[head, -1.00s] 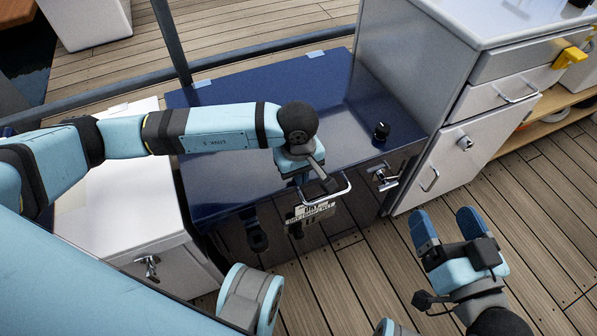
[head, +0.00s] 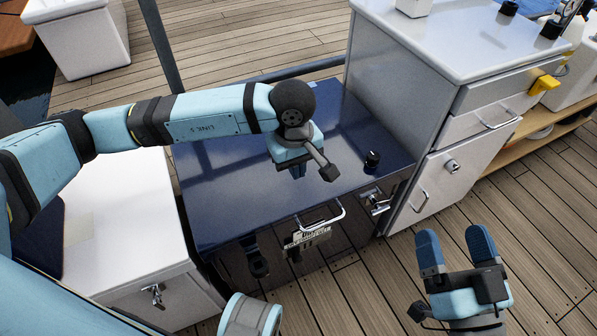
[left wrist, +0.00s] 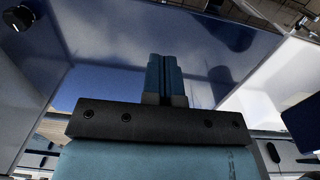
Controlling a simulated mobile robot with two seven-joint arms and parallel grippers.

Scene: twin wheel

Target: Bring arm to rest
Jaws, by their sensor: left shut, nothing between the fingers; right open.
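My left arm reaches in from the left in the head view, over a dark blue glossy cabinet (head: 225,205). My left gripper (head: 297,174) points down over the cabinet top, shut and empty, behind the front handle (head: 322,218). In the left wrist view its two fingers (left wrist: 165,75) are together in front of the glossy blue surface. My right gripper (head: 455,246) is at the lower right over the wooden deck, with its two blue fingers apart and nothing between them.
A black knob (head: 372,160) stands on the blue top. A white cabinet (head: 140,225) stands at the left. A taller grey cabinet (head: 400,110) with a drawer and door stands at the right. Open wooden deck (head: 545,220) lies around my right gripper.

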